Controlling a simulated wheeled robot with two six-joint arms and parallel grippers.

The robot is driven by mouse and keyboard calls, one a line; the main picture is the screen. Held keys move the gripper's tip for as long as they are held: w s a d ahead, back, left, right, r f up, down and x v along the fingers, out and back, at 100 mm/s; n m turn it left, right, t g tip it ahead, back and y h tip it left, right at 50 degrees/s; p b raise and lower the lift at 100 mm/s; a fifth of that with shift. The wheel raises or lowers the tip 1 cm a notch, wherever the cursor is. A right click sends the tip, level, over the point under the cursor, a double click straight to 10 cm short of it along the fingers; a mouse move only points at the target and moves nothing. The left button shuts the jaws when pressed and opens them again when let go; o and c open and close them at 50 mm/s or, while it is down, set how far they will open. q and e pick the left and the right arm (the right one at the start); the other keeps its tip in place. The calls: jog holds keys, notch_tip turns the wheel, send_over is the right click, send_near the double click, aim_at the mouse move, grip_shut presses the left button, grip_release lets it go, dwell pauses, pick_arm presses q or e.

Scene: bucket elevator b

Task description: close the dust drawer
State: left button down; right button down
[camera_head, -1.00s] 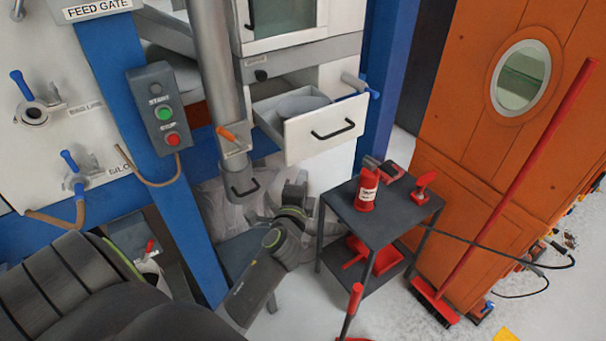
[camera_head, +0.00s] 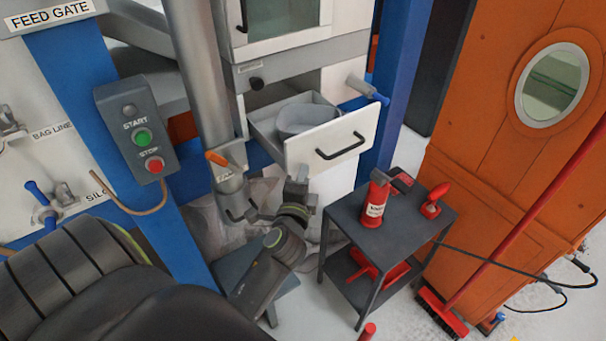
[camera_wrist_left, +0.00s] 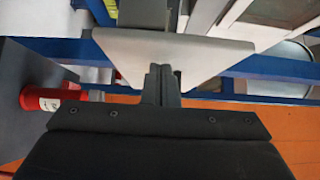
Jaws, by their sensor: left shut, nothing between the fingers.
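The dust drawer is pulled out of the machine, with its white front (camera_head: 310,155) and black bar handle (camera_head: 341,147) facing me. A grey round tub (camera_head: 304,120) sits inside it. My left gripper (camera_head: 302,177) is just under the lower left part of the drawer front, its fingers pointing up. I cannot tell whether it touches. In the left wrist view the shut, empty fingers (camera_wrist_left: 162,80) stand in front of a pale panel (camera_wrist_left: 200,58) that looks like the drawer front. My right gripper is not in view.
A dark cart (camera_head: 344,222) with a red bottle (camera_head: 374,204) and red tools stands close to the right of my left gripper. A grey pipe (camera_head: 200,80) and a start/stop box (camera_head: 138,133) are to the left. A red broom (camera_head: 520,215) leans on the orange door.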

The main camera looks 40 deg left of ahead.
aim_at(281, 155)
pick_arm(q)
jog(key=a, duration=0.2)
jog(key=w+a, duration=0.1)
jog(key=a, duration=0.2)
jog(key=w+a, duration=0.1)
jog(key=a, duration=0.1)
jog(key=shift+w+a+b, duration=0.25)
jog(key=shift+a+b, duration=0.1)
jog(key=shift+w+a, duration=0.2)
jog(key=shift+a, duration=0.4)
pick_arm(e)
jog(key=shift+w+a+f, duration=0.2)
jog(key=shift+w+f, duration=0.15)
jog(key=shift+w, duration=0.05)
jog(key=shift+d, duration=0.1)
